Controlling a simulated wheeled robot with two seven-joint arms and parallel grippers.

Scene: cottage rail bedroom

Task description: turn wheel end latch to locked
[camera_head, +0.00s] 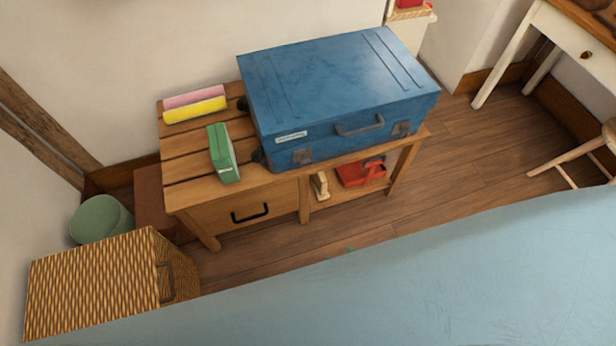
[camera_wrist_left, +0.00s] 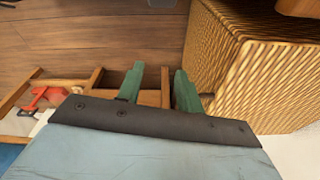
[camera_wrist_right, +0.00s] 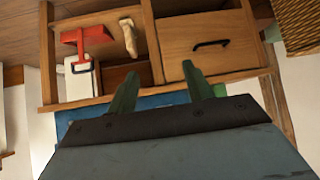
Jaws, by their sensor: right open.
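A blue suitcase (camera_head: 340,85) lies flat on a wooden slatted bench (camera_head: 180,165). Its front has a handle (camera_head: 360,126) and two grey latches. The left latch (camera_head: 302,157) is near the end with dark wheels (camera_head: 259,157); the other latch (camera_head: 401,129) is at the right. The latch positions are too small to tell. A blue strip of the suitcase also shows in the right wrist view (camera_wrist_right: 155,101). My right gripper (camera_wrist_right: 160,82) is open and empty; only a green fingertip (camera_head: 350,249) shows in the head view. My left gripper (camera_wrist_left: 158,82) is open and empty, facing the floor.
A green box (camera_head: 222,155) and yellow and pink rolls (camera_head: 195,110) lie left of the suitcase. A drawer (camera_head: 245,207) and a shelf with a red item (camera_head: 360,172) are below. A wicker basket (camera_head: 95,280) stands at lower left. Floor in front is clear.

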